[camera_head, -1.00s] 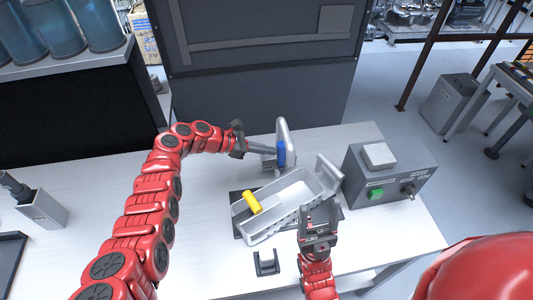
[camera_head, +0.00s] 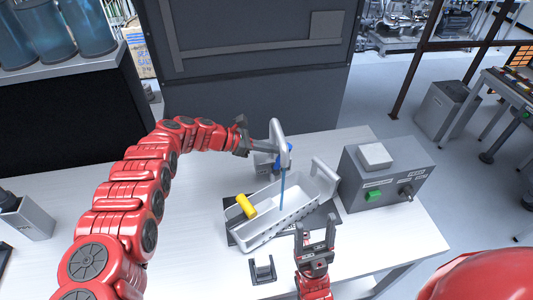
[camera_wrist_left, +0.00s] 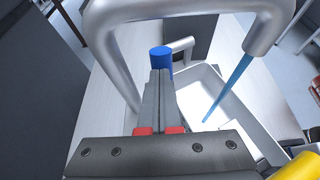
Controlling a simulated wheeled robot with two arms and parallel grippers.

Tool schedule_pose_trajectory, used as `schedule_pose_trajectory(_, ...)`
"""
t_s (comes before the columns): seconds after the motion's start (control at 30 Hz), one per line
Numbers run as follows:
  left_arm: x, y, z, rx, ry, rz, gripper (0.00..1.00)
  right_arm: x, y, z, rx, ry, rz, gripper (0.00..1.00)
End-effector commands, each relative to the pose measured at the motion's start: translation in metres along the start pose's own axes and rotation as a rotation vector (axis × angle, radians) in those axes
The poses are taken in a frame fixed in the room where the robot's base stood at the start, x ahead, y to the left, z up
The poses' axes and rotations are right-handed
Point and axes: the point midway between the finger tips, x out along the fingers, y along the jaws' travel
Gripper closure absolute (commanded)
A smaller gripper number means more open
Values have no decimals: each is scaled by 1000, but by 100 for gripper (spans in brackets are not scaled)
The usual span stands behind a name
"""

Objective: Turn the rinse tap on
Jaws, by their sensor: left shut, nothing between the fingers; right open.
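The rinse tap (camera_head: 277,135) is a grey bent spout standing behind the tray. A thin blue stream (camera_head: 282,190) runs from its spout down into the tray; the stream also shows in the left wrist view (camera_wrist_left: 228,88). The tap's blue handle (camera_head: 287,158) is partly hidden in the head view and shows as a blue cylinder in the left wrist view (camera_wrist_left: 161,59). My left gripper (camera_head: 268,147) is shut and empty, its fingertips close to the blue handle; I cannot tell whether they touch. My right gripper (camera_head: 315,238) is open and empty in front of the tray.
A grey control box (camera_head: 385,178) with a green button (camera_head: 373,195) stands to the right. A small dark bracket (camera_head: 263,270) lies in front. The table's left part is largely clear.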

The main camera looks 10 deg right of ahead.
Motion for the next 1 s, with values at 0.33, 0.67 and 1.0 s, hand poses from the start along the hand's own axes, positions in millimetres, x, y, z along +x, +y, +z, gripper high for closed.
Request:
schedule_pose_trajectory(0.33, 23, -1, 8, 3, -1, -4, 100, -31, -2, 5, 0, 0, 0, 34)
schedule_pose_trajectory(0.67, 30, 0, 14, 4, -2, -2, 100, -39, -2, 7, 0, 0, 0, 34)
schedule_pose_trajectory(1.0, 30, -1, 14, 3, -1, -2, 100, -40, -2, 7, 0, 0, 0, 34)
